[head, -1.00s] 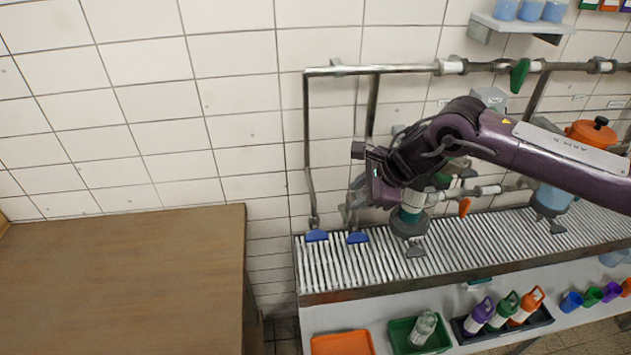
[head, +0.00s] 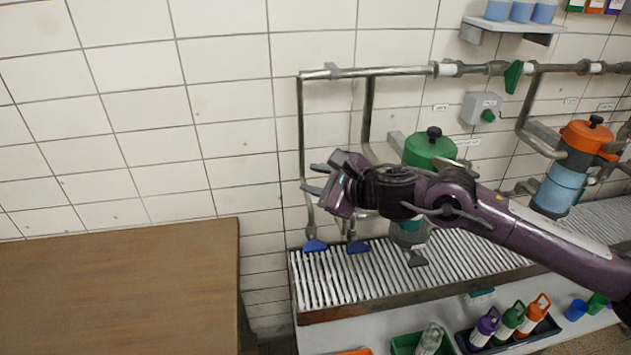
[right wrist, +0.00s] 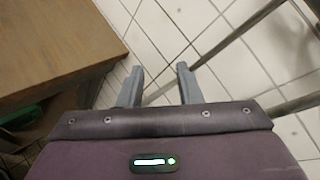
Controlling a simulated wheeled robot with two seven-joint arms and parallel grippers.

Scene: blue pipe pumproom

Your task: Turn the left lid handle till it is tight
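The left housing has a green lid (head: 430,152) with a black handle knob (head: 433,132) on top. My right arm crosses in front of the housing and hides its middle; its lower grey part (head: 410,235) shows below the arm. My right gripper (head: 314,178) is to the left of the green lid, apart from it and pointing left, with its fingers spread and empty. In the right wrist view the two grey fingers (right wrist: 160,88) stand apart with only wall and pipe beyond. My left gripper is not in view.
A second housing with an orange lid (head: 588,138) stands to the right. Metal pipes (head: 400,71) run along the tiled wall. A slatted rack (head: 345,283) lies below. A brown table (head: 115,285) is at the left. Bottles (head: 512,318) stand in a tray below.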

